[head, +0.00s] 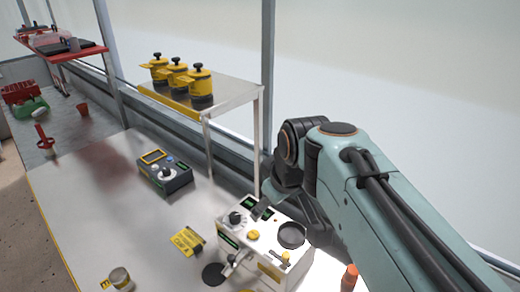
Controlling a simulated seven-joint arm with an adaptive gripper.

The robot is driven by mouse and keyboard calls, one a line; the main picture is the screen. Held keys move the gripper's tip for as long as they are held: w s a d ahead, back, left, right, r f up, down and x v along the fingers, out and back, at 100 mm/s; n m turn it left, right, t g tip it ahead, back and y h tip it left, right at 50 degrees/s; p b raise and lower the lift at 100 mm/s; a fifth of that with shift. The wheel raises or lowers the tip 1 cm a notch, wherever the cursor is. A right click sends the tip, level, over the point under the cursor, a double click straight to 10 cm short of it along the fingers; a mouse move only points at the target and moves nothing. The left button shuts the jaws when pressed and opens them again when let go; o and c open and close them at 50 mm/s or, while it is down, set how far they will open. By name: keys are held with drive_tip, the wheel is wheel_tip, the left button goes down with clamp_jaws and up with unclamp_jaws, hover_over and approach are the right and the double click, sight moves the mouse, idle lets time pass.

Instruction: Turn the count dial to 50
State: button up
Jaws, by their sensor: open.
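A white machine (258,258) stands on the bench at the lower middle, with a small dark display, a black knob and a round dark cup on top. The black knob (236,218) sits at its left end. A dark grey box (176,184) further back has a round pale dial (165,174) and a yellow-framed screen. The dial markings are too small to read, so I cannot tell which is the count dial.
A raised metal shelf (232,92) holds several yellow pots behind the machine. A yellow card (187,241), a small jar (120,278) and a dark disc (214,274) lie nearby. An orange bottle (349,277) stands at the right. The bench left of the grey box is mostly clear.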

drive_tip(key=shift+s+d+f, duration=0.1)
drive_tip(key=shift+s+d, duration=0.05)
drive_tip(key=shift+s, duration=0.4)
drive_tip(key=shift+s+d+f, duration=0.1)
drive_tip(key=shift+s+d, duration=0.05)
drive_tip(key=shift+s, duration=0.35)
